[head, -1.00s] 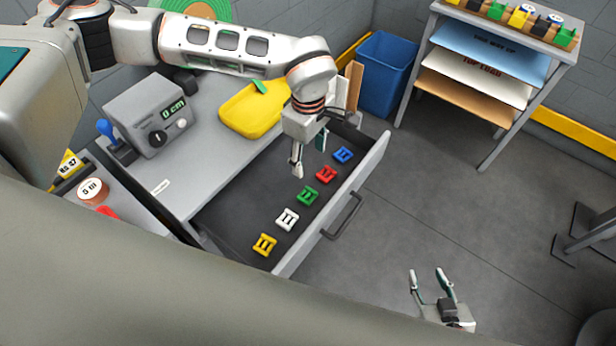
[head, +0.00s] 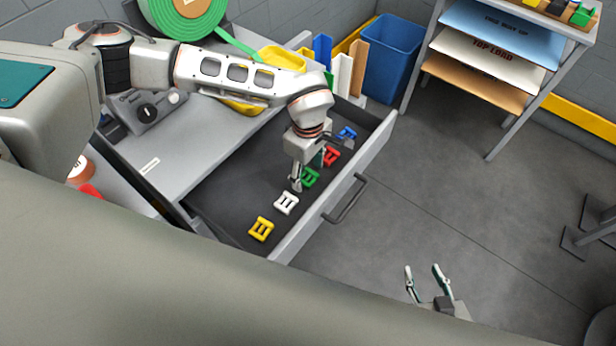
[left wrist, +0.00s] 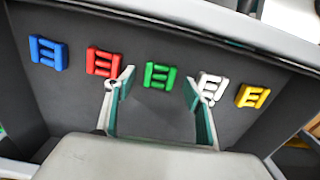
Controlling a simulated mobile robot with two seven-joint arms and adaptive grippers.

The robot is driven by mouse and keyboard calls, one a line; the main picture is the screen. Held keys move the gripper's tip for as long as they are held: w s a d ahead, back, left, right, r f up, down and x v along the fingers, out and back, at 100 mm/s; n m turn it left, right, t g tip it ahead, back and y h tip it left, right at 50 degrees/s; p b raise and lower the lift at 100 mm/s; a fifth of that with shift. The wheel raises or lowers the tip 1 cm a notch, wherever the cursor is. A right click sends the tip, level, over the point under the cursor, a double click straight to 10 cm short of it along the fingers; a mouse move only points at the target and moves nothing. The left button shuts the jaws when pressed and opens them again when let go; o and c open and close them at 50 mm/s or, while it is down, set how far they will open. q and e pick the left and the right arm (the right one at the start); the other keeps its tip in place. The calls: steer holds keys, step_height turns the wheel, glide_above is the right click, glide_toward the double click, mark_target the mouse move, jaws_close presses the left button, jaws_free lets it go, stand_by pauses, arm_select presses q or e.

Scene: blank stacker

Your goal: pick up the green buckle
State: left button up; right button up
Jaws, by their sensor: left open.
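The green buckle (head: 310,177) lies on the dark floor of the open drawer (head: 225,192), in a row between the red buckle (head: 331,156) and the white buckle (head: 286,203). My left gripper (head: 308,176) is open over the drawer, and its fingers partly cover the green buckle in the head view. In the left wrist view the green buckle (left wrist: 160,76) shows between and just beyond the two fingertips of the left gripper (left wrist: 157,82), with nothing held. My right gripper (head: 427,277) is empty, its fingers apart, above the floor at the lower right.
A yellow buckle (head: 261,228) and a blue buckle (head: 347,133) lie at the row's ends. The drawer front with its handle (head: 345,199) stands along the right side.

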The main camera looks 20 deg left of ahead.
arm_select(q)
steer(key=shift+f, duration=0.55)
steer(key=c, duration=1)
steer(key=shift+r, duration=0.15)
